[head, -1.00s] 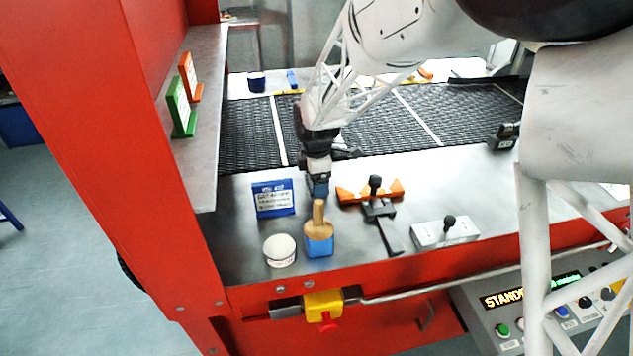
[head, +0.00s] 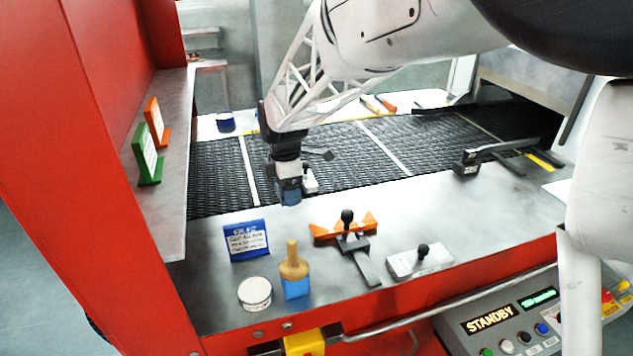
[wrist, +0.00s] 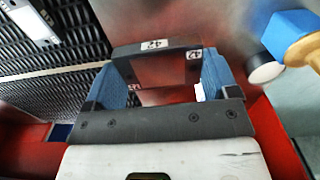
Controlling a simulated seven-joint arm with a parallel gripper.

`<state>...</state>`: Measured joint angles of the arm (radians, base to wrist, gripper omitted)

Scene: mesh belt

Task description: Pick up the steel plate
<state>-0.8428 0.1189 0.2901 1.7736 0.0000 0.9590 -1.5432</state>
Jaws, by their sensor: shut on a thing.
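My gripper (head: 289,198) is in the air over the near edge of the belt, behind and to the right of the blue sign. In the wrist view its two blue fingers (wrist: 168,82) are closed on the sides of the steel plate (wrist: 165,72). The plate shows a dark edge with white "42" labels and a shiny face tinted red. It spans the gap between the fingers. In the head view the fingers hide most of the plate.
The blue sign (head: 246,240), white round tub (head: 255,293), wooden-handled brush (head: 294,268), orange rack with a black-knobbed tool (head: 345,232) and pale knobbed block (head: 420,261) stand on the metal ledge. Behind lies the black mesh belt (head: 345,155), largely clear.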

